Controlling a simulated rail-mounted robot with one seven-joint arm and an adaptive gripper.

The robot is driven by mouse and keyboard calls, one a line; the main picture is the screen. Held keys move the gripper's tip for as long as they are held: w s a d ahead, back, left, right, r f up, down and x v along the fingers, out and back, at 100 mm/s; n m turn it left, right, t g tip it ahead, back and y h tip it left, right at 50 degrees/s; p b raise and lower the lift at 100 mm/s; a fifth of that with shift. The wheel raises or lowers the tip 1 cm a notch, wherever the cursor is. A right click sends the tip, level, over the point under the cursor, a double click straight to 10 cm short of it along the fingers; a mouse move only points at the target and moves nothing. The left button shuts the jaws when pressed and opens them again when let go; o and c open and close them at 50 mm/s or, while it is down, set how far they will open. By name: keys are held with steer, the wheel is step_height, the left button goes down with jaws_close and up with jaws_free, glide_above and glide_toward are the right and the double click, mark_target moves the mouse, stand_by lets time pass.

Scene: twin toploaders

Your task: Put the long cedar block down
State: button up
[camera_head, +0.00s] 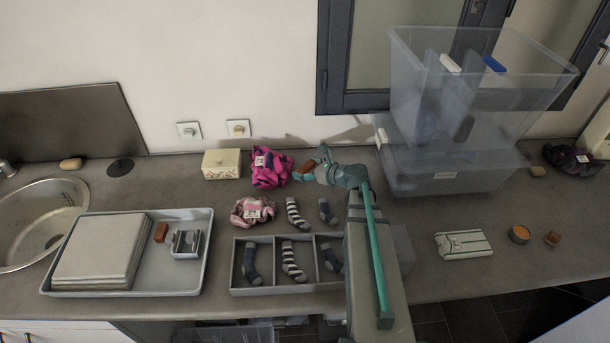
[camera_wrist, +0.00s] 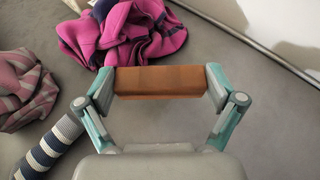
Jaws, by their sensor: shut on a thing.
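The long cedar block (camera_wrist: 160,82) is an orange-brown bar held crosswise between the two fingertips of my gripper (camera_wrist: 160,84) in the wrist view. My gripper is shut on its two ends. In the head view the block (camera_head: 311,166) shows at the tip of my gripper (camera_head: 316,170), just right of a pink and navy cloth bundle. The wrist view shows grey counter beneath and around the block; I cannot tell how high above the counter it is.
The pink bundle (camera_head: 268,170) lies close by. A pale pink bundle (camera_head: 252,211), socks and a divided tray (camera_head: 237,268) lie nearer. Clear stacked bins (camera_head: 450,172) stand to the right. Bare counter lies behind my gripper.

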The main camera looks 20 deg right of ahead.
steer(key=f+b, duration=0.1)
steer(key=f, duration=0.2)
steer(key=shift+w+d+f+b, duration=0.15)
steer(key=shift+w+f+b, duration=0.05)
steer(key=shift+w+b, duration=0.15)
steer(key=shift+s, duration=0.2)
steer(key=shift+f, duration=0.2)
steer(key=o, duration=0.5)
steer(key=shift+o, duration=0.2)
steer(key=shift+r, duration=0.1)
